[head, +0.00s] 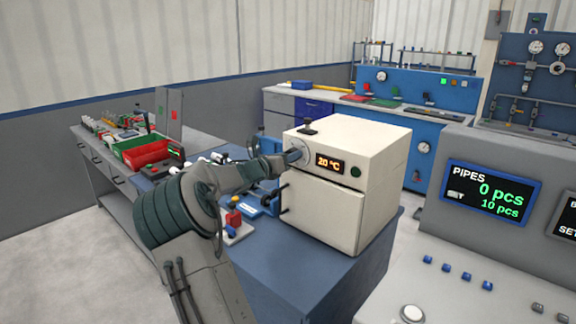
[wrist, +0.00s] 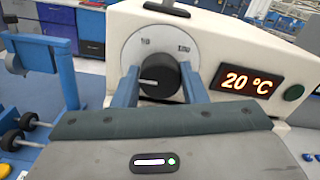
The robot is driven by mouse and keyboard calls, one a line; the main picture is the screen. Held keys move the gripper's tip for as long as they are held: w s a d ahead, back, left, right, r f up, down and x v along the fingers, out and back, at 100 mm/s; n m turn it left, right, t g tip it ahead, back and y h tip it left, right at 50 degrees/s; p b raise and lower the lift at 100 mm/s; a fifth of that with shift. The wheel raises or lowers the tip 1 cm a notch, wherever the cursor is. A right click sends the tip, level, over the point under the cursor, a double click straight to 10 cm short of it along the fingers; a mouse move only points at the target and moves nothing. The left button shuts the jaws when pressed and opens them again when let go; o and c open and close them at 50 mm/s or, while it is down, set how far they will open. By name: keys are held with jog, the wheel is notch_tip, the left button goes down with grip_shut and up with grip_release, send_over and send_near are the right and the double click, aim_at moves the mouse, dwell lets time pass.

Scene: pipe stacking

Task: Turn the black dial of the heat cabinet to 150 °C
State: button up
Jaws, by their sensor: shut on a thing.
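The heat cabinet (head: 312,208) is a cream box on a blue bench, with its door closed. Its orange display (head: 330,163) reads 20 °C, and it shows the same in the wrist view (wrist: 249,81). The black dial (wrist: 158,77) sits on a pale round scale plate (wrist: 135,46); a white pointer mark on it points left. My gripper (wrist: 157,84) is shut on the dial, one blue finger on each side. In the head view my gripper (head: 296,156) is at the cabinet's upper front left and hides most of the dial.
A green button (head: 356,171) is right of the display. A small black object (head: 308,127) is on the cabinet's top. Red and blue parts (head: 235,215) lie on the bench left of the cabinet. A control console (head: 490,200) stands at the right, its screen reading PIPES 0 pcs.

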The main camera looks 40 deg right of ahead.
jog(key=shift+f+n+b, duration=0.2)
jog(key=shift+n+b, duration=7.2)
jog(key=shift+b, duration=0.05)
jog(key=shift+f+n+b, duration=0.15)
jog(key=shift+n+b, duration=7.25)
jog(key=o, duration=1)
jog(key=shift+c, duration=0.2)
